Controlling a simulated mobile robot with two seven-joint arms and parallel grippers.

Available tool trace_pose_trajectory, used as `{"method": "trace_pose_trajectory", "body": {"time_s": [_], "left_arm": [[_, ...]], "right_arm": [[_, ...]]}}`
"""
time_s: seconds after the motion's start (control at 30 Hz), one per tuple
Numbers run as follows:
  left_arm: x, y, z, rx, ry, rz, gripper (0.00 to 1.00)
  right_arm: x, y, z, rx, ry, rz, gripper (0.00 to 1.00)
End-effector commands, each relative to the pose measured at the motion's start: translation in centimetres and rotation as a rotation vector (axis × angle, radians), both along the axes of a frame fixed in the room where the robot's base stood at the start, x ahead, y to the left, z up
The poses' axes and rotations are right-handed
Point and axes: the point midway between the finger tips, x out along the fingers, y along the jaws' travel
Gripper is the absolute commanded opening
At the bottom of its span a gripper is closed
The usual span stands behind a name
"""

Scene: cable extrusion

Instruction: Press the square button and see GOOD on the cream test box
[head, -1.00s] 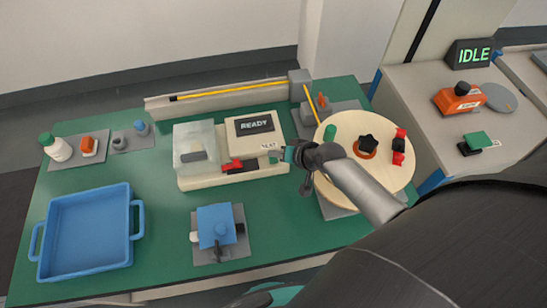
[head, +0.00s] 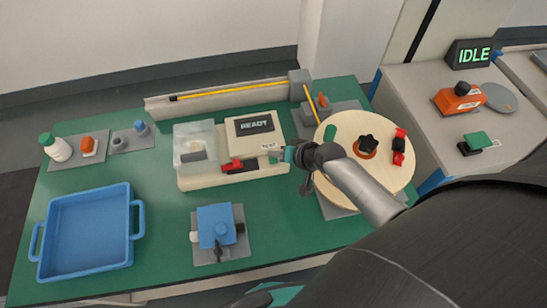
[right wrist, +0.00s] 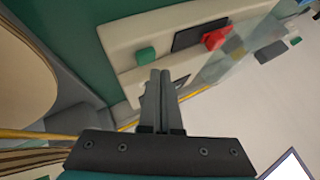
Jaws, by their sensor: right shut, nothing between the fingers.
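The cream test box (head: 228,176) stands near the middle of the green table, and its dark screen (head: 254,124) reads READY, a little blurred. The green square button (right wrist: 146,54) shows on the box face in the right wrist view, beside a dark slot with a red lever (right wrist: 215,37). The red lever also shows in the head view (head: 232,165). My right gripper (right wrist: 160,72) is shut and empty, its tips close to the button; I cannot tell whether they touch it. It is at the box's right end in the head view (head: 283,154). My left gripper is out of view.
A round wooden turntable (head: 345,128) with black and red parts lies under my right forearm. A clear cover (head: 194,142) is on the box's left. A blue tray (head: 88,238) and a blue fixture (head: 215,224) stand in front. An IDLE display (head: 473,54) is at right.

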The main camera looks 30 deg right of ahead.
Motion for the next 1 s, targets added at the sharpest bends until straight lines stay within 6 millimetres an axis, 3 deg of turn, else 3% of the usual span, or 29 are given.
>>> {"method": "trace_pose_trajectory", "body": {"time_s": [1.0], "left_arm": [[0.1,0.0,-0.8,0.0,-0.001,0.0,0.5]], "right_arm": [[0.0,0.0,-1.3,0.0,0.0,0.0,0.0]]}}
